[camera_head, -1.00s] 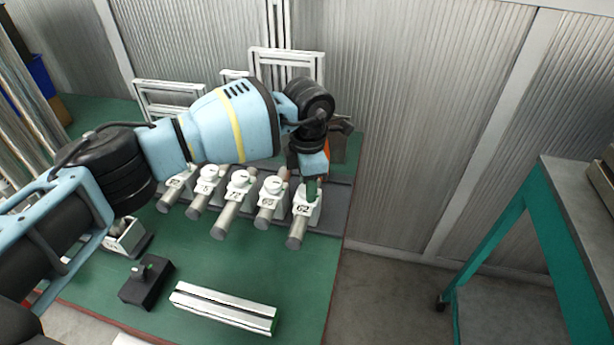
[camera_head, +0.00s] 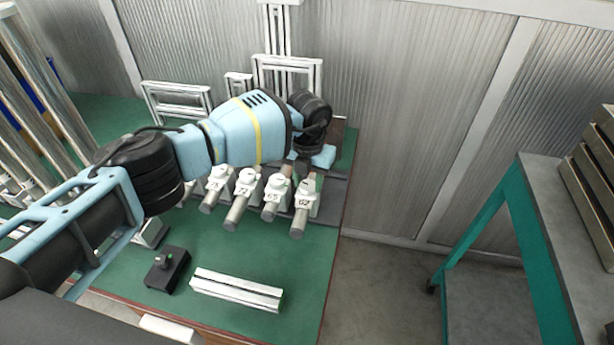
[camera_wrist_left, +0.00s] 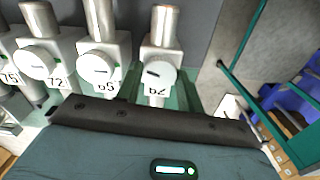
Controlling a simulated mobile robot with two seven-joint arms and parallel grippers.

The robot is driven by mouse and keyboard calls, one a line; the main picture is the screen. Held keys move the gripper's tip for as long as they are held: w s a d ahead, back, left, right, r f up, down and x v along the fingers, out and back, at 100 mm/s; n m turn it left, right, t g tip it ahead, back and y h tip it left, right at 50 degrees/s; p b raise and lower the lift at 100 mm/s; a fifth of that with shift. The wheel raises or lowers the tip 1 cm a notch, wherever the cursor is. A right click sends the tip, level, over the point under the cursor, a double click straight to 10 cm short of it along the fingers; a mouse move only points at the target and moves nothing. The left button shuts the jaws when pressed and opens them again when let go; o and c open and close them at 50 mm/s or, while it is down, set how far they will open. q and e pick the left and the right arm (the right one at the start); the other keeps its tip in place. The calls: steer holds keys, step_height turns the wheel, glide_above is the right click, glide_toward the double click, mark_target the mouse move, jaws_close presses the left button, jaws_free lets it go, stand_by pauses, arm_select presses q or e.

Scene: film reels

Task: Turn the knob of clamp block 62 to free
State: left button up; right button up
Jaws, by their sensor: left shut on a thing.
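Clamp block 62 (camera_head: 302,203) is the white block at the right end of a row, with a grey cylinder towards me. My right gripper is not in view.
Clamp block 65 (camera_head: 270,202) stands close to the left of 62, with several similar blocks further left. A black block (camera_head: 167,272) and a white bar (camera_head: 236,290) lie on the green table top (camera_head: 200,255). A teal-framed stand (camera_head: 497,222) is at the right.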

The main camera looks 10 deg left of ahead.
mark_target(308, 184)
arm_select(q)
steer(key=n, duration=0.1)
steer(key=n+p, duration=0.1)
steer(key=shift+w+r+n, duration=0.1)
steer(key=shift+r+n, duration=0.25)
steer(key=shift+n, duration=0.05)
steer(key=shift+f+n, duration=0.1)
steer(key=shift+n, duration=0.4)
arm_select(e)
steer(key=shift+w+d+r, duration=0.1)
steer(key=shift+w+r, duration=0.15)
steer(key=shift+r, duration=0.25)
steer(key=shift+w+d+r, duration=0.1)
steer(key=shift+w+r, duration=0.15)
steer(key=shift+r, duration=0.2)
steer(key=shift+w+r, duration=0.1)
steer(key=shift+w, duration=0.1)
arm_select(q)
steer(key=o, duration=1)
steer(key=shift+f, duration=0.15)
step_height(308, 184, up, 7)
steer(key=shift+f+p, duration=0.15)
steer(key=shift+p, duration=0.45)
steer(key=shift+r, duration=0.6)
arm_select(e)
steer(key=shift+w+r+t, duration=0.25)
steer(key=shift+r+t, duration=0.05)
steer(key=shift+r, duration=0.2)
arm_select(q)
steer(key=shift+f, duration=0.1)
